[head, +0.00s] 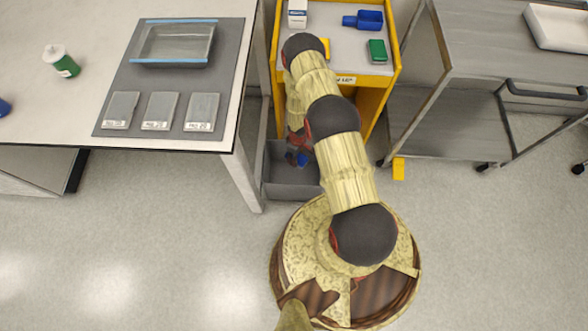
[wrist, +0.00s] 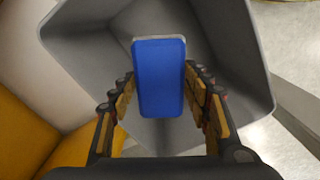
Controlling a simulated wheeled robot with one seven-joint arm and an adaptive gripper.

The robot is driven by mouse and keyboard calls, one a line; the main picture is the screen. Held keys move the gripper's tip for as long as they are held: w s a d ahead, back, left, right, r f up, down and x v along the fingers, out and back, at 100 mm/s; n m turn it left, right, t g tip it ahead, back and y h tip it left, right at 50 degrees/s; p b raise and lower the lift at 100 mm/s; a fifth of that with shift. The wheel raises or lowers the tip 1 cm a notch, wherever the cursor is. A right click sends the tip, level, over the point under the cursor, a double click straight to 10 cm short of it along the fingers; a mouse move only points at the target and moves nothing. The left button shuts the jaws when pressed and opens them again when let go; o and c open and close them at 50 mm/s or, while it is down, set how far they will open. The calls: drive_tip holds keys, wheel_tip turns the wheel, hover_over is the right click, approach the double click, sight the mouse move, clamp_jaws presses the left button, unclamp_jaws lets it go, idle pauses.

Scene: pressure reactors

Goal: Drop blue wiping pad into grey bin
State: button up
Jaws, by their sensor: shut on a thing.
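The blue wiping pad (wrist: 161,80) is upright between the fingers of my gripper (wrist: 160,100) in the wrist view. My gripper is shut on it. The grey bin (wrist: 225,50) surrounds the pad in the wrist view, and its floor lies beyond the pad. In the head view the grey bin (head: 290,191) stands on the floor between the table leg and the yellow cart, partly hidden by my arm. Whether the pad touches the bin cannot be told.
A yellow cart (head: 394,62) behind the bin holds a blue bin, a green block and a white box. A table (head: 226,140) with a tray and several grey pads is at the left. A grey trolley (head: 440,60) is at the right. The front floor is clear.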

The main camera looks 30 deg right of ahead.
drive_tip(key=o, duration=1.2)
drive_tip(key=shift+r, duration=3.75)
